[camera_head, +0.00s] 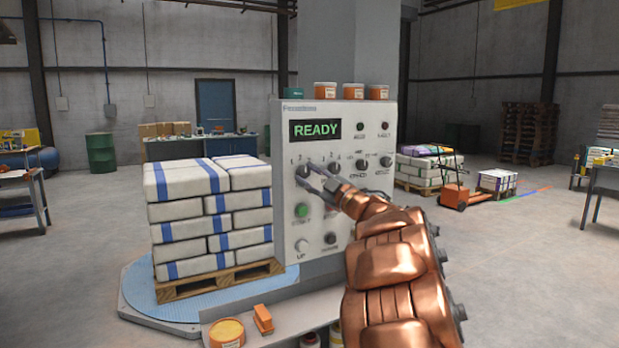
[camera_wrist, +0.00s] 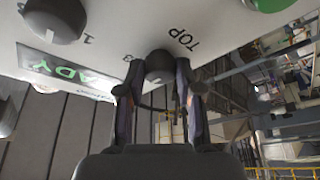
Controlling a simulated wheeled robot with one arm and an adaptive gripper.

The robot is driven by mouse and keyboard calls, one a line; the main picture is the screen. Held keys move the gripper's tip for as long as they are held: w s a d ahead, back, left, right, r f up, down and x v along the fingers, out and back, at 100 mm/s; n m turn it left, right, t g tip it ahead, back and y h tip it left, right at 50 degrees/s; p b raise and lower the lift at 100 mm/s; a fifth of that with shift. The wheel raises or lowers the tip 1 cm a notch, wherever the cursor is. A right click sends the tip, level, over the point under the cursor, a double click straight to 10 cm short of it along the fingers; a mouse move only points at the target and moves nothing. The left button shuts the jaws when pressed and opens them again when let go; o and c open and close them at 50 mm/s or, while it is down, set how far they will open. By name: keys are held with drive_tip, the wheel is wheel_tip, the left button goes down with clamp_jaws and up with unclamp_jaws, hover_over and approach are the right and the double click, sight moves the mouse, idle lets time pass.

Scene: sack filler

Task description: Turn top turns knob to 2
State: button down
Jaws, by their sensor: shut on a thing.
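The control panel (camera_head: 345,215) is grey-white, with a green READY display (camera_head: 316,129). The top turns knob (camera_head: 303,171) is a dark round knob on the left of the panel, below small numbers. In the wrist view the knob (camera_wrist: 160,66) shows beside the printed word TOP, between the two fingers. My gripper (camera_head: 309,178) reaches it from the right and is shut on it; the fingers also show in the wrist view (camera_wrist: 160,92). The fingers partly hide the knob and its marks in the head view, so I cannot read its setting.
Another dark knob (camera_wrist: 55,20) sits near in the wrist view. Jars (camera_head: 326,91) stand on the panel's top. A pallet of stacked sacks (camera_head: 212,215) stands close left.

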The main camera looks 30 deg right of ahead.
drive_tip(key=c, duration=0.7)
unclamp_jaws()
drive_tip(key=shift+c, duration=0.2)
drive_tip(key=v, duration=1.2)
drive_tip(key=shift+w+r, duration=0.1)
